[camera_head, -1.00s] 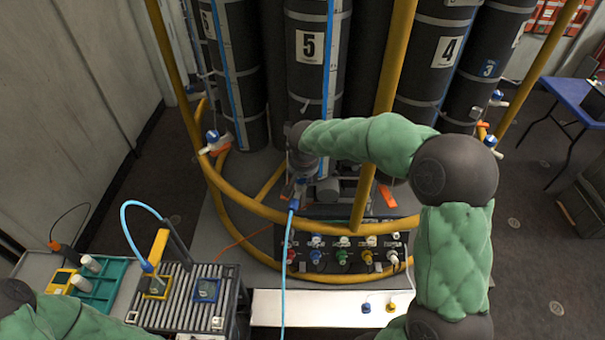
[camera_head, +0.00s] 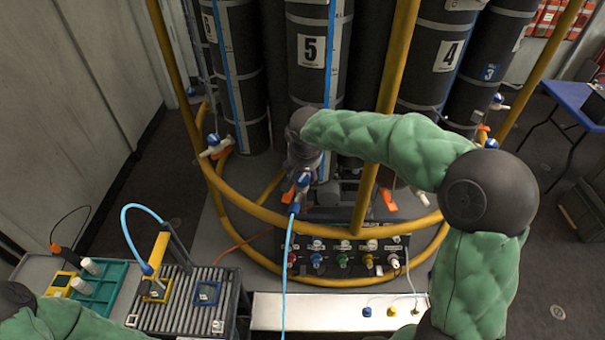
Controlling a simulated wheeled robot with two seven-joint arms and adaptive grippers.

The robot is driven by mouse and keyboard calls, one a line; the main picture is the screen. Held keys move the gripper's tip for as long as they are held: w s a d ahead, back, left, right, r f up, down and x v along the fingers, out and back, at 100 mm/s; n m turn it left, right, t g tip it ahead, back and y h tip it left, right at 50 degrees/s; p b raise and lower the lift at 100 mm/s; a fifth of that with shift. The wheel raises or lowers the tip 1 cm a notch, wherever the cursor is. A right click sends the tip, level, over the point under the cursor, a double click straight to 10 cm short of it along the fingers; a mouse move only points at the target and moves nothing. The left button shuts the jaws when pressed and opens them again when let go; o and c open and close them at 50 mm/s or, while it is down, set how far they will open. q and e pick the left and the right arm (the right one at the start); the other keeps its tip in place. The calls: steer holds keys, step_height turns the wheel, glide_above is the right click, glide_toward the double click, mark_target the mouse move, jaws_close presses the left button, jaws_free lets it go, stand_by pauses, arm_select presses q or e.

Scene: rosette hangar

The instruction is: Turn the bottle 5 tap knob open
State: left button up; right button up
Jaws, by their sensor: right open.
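Bottle 5 (camera_head: 312,75) is a tall dark grey cylinder with a white "5" label, standing in the rosette behind the yellow rail. Its tap, with a blue knob (camera_head: 303,180), shows low at its front, and a light blue hose hangs down from it. My right gripper (camera_head: 303,170) points down at this tap, with the wrist just above it. The fingers are small and largely hidden by the wrist; I cannot tell whether they touch the knob. My left arm shows only as a green sleeve at the bottom left, and its gripper is out of the picture.
The yellow rail (camera_head: 265,214) curves in front of the bottles, with an upright post right of the tap. Bottle 4 (camera_head: 442,55) stands to the right. A panel of coloured connectors (camera_head: 343,258) sits below. A ribbed case (camera_head: 180,303) stands at the lower left.

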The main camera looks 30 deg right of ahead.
steer(key=shift+v, duration=2.8)
arm_select(q)
steer(key=shift+s, duration=0.1)
arm_select(e)
steer(key=shift+f, duration=0.1)
